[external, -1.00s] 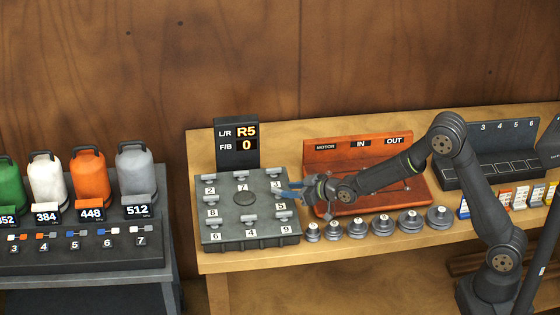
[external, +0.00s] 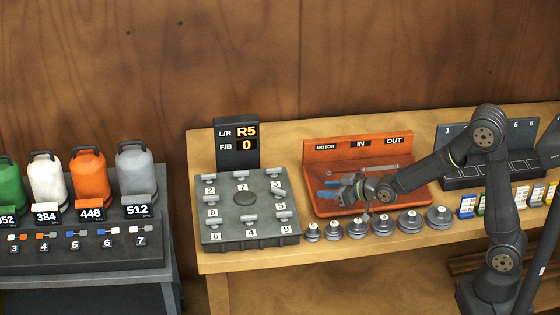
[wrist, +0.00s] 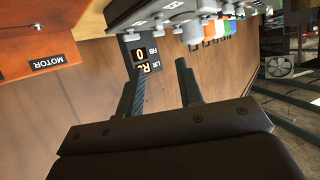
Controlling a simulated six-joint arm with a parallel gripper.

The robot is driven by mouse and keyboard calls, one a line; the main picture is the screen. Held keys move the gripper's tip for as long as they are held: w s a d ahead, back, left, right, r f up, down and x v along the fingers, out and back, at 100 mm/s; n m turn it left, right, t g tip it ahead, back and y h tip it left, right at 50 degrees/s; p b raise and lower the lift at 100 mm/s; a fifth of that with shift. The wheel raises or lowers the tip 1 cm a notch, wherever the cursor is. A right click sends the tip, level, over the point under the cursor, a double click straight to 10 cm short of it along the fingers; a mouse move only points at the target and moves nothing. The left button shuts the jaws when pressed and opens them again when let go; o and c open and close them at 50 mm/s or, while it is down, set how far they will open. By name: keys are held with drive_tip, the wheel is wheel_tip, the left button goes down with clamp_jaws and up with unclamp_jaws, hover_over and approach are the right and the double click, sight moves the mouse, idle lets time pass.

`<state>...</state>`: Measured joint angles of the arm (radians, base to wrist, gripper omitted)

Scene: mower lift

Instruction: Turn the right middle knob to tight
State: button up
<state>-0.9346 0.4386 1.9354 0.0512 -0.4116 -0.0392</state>
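The dark block (external: 225,238) on the bench bears several grey knobs with number labels and a round centre disc (external: 244,199). The right middle knob (external: 280,197) is on the block's right side, above the label 5. Its exact angle is too small to tell. The display (external: 237,140) behind the block reads L/R R5 and F/B 0. My gripper (external: 328,190) is open and empty, right of the block and over the red tray, with its blue fingertips pointing left. In the wrist view my gripper (wrist: 158,68) has its two fingers apart with nothing between them.
The red tray (external: 412,198) with a MOTOR / IN / OUT back panel lies under my gripper. A row of round grey weights (external: 357,229) stands along the bench front. Coloured canisters (external: 91,180) stand on a separate dark stand at left.

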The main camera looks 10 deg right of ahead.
sight(279, 191)
drive_tip(key=c, duration=0.3)
drive_tip(key=shift+w, duration=0.35)
drive_tip(key=c, duration=0.4)
drive_tip(key=w+f+g+h, duration=0.1)
drive_tip(key=w, duration=0.3)
drive_tip(key=w+a+f+g+h, duration=0.1)
drive_tip(key=w, duration=0.2)
drive_tip(key=w+m+g+h, duration=0.1)
drive_tip(key=w+g+h, duration=0.1)
drive_tip(key=w, duration=0.2)
drive_tip(key=shift+w+a+f, duration=0.35)
drive_tip(key=shift+f, duration=0.05)
clamp_jaws()
drive_tip(key=w+r+n+g, duration=0.2)
drive_tip(key=w+r+g, duration=0.2)
drive_tip(key=r+g, duration=0.15)
drive_tip(key=shift+g, duration=0.35)
drive_tip(key=x, duration=1)
drive_tip(key=shift+f, duration=0.15)
drive_tip(key=shift+s+a+f, duration=0.15)
drive_tip(key=shift+s+a, duration=0.95)
drive_tip(key=shift+s, duration=0.1)
drive_tip(key=shift+s+a, duration=0.3)
drive_tip(key=shift+s, duration=0.05)
